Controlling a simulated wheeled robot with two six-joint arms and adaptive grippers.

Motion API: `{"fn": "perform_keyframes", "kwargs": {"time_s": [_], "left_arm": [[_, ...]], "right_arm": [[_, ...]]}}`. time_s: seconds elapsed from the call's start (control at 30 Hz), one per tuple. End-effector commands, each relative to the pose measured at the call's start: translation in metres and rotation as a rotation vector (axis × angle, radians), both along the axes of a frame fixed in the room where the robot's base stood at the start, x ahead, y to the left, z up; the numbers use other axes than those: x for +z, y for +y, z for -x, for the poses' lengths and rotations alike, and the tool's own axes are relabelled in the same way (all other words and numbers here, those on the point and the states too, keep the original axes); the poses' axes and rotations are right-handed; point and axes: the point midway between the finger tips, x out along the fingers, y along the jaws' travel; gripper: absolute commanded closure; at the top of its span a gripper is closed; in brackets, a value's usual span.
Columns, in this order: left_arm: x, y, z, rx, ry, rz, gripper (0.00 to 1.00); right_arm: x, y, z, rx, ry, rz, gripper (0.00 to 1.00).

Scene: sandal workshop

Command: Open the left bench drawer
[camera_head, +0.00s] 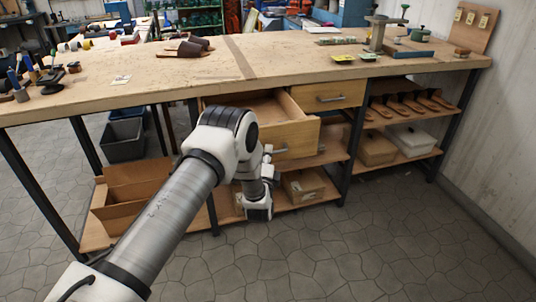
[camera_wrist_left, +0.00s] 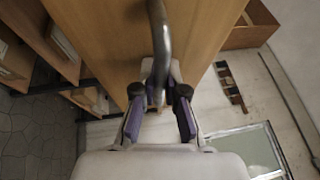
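The left bench drawer (camera_head: 305,136) is pulled well out from under the bench top in the head view, and its empty-looking interior shows. Its metal handle (camera_head: 281,150) is partly hidden by my left arm. In the left wrist view the handle (camera_wrist_left: 160,40) stands off the wooden drawer front (camera_wrist_left: 110,35) and runs down between my fingers. My left gripper (camera_wrist_left: 160,105) has its purple-padded fingers spread, one on each side of the handle, with a gap showing. In the head view the left gripper (camera_head: 268,153) is mostly hidden by the arm. My right gripper is not in view.
The right drawer (camera_head: 328,95) is shut. The bench top (camera_head: 285,58) holds sandals, tools and a press. Lower shelves hold boxes (camera_head: 302,186), sandal shapes and a white bin (camera_head: 410,139). A dark bin (camera_head: 123,140) stands under the bench. The front floor is clear.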

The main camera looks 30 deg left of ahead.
Motion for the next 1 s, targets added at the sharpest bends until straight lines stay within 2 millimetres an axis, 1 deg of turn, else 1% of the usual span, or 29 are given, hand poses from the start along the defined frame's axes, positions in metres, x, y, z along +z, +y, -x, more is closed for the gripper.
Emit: {"fn": "perform_keyframes", "kwargs": {"time_s": [0.03,0.1,0.37,0.47,0.57,0.67,0.8,0.9,1.0], "left_arm": [[0.000,0.000,0.000,0.001,0.001,0.001,0.82],[0.000,0.000,0.000,0.001,0.001,0.001,0.63],[-0.001,0.000,0.000,0.001,0.001,0.001,0.63],[-0.001,-0.002,0.004,0.000,0.001,0.000,0.63],[-0.004,-0.008,0.016,0.000,0.004,0.001,0.63],[-0.009,-0.019,0.037,-0.001,0.005,0.001,0.63],[-0.015,-0.036,0.070,-0.001,0.006,0.002,0.63],[-0.019,-0.045,0.089,0.000,0.005,0.001,0.63],[-0.021,-0.051,0.101,-0.001,0.003,0.000,0.63]], "right_arm": [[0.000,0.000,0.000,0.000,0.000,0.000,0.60],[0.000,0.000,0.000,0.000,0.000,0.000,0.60],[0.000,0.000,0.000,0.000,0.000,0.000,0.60],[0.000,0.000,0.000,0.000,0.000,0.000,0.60],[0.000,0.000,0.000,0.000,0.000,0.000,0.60],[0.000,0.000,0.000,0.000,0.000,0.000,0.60],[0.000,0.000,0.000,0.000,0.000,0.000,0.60],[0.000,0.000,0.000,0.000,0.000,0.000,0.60],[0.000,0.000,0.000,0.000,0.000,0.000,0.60]]}}
